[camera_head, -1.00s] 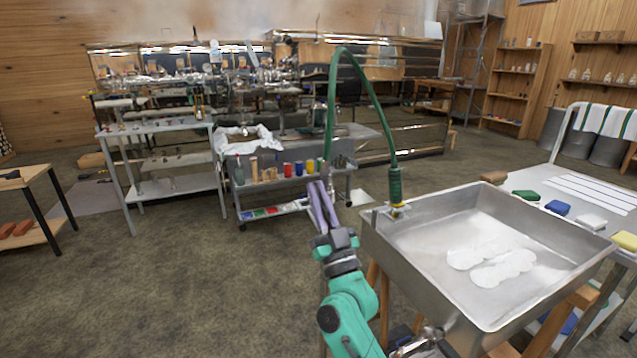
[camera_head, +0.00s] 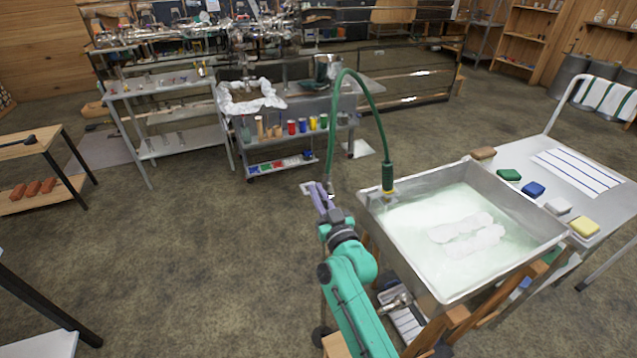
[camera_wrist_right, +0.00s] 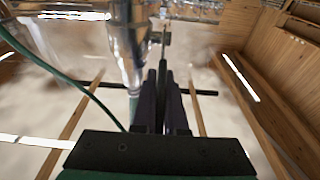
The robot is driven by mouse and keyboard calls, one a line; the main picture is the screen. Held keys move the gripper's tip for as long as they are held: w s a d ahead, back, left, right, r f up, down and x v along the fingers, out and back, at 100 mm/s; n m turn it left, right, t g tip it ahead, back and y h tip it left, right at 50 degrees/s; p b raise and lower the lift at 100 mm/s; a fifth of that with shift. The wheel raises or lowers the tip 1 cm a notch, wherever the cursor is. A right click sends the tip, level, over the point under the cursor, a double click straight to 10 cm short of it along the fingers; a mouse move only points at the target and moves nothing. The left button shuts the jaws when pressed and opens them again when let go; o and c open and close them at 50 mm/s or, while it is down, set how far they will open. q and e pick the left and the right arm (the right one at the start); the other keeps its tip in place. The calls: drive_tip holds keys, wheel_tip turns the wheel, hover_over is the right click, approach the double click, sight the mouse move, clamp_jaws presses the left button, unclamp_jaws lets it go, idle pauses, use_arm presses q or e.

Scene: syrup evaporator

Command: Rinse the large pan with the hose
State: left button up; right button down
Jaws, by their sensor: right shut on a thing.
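The large pan (camera_head: 462,292) is a metal tray on a wooden stand at the right in the head view. Pale, milky-green liquid covers its floor, with white patches in the middle. The green hose (camera_head: 352,75) arches up from beside my right gripper, and its dark green nozzle (camera_head: 388,178) points down at the pan's back left corner. My right gripper (camera_head: 317,196) is left of the pan, shut on a small lever-like part by the hose's foot; the fingers partly hide it. In the right wrist view the fingers (camera_wrist_right: 162,95) are close together. My left gripper is out of view.
A side table (camera_head: 560,165) right of the pan holds several coloured sponges or blocks and a striped cloth. A cart (camera_head: 275,163) with bottles and cups stands behind. A low table (camera_head: 30,150) is at the left. The floor between is clear.

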idle(0.3)
drive_tip(key=c, duration=1)
unclamp_jaws()
drive_tip(key=shift+o, duration=0.2)
drive_tip(key=shift+a, duration=0.1)
drive_tip(key=shift+r, duration=0.1)
